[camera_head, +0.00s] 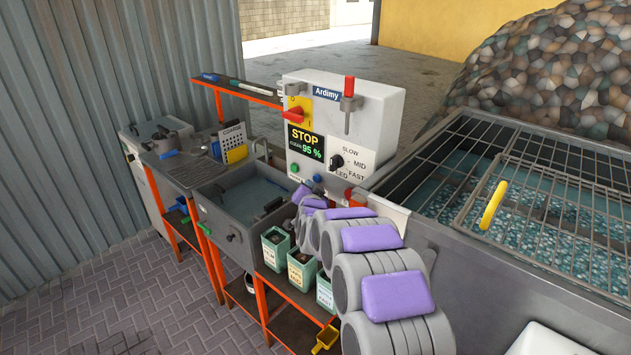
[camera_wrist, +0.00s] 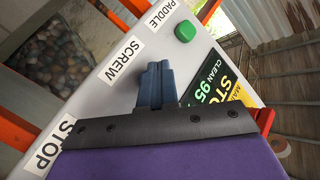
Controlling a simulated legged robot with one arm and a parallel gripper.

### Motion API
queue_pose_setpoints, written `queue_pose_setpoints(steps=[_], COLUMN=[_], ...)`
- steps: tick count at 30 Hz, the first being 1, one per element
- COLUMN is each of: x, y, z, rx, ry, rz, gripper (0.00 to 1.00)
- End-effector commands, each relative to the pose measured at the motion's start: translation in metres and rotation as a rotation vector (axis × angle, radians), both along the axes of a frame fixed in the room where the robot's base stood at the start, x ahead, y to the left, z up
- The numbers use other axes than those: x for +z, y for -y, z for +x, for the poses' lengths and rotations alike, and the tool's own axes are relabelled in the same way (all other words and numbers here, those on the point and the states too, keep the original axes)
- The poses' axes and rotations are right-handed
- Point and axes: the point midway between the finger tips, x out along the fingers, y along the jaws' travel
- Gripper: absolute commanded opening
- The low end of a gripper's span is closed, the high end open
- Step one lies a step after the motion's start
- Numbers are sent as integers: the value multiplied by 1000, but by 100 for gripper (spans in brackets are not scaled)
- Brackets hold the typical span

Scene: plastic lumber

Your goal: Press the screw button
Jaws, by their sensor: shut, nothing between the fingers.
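The white control panel (camera_wrist: 195,60) fills much of the wrist view, with a SCREW label (camera_wrist: 122,60). My gripper (camera_wrist: 155,68) is shut and empty, its blue-grey fingers pointing at the panel just beside that label. No screw button shows clearly in the wrist view; the fingers cover the spot by the label. A green button (camera_wrist: 185,31) sits by the PADDLE label, clear of the fingers. In the head view the panel (camera_head: 345,130) stands upright beyond my arm, with a small blue round spot (camera_head: 317,178) low on it. I cannot tell whether the fingertips touch the panel.
A display reading STOP (camera_head: 304,142) and a black speed knob (camera_head: 337,161) are on the panel. A STOP label (camera_wrist: 52,143) lies at lower left in the wrist view. A water basin (camera_head: 245,182) and labelled bins (camera_head: 275,248) stand left of my arm; a grated tank (camera_head: 520,190) stands right.

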Motion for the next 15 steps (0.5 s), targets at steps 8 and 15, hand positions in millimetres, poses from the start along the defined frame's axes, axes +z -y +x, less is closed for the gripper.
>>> queue_pose_setpoints(steps=[8, 15], x=[1, 2], y=[4, 4], z=[5, 5], rx=[0, 0], ry=[1, 0], rz=[-2, -2], gripper=[0, 0])
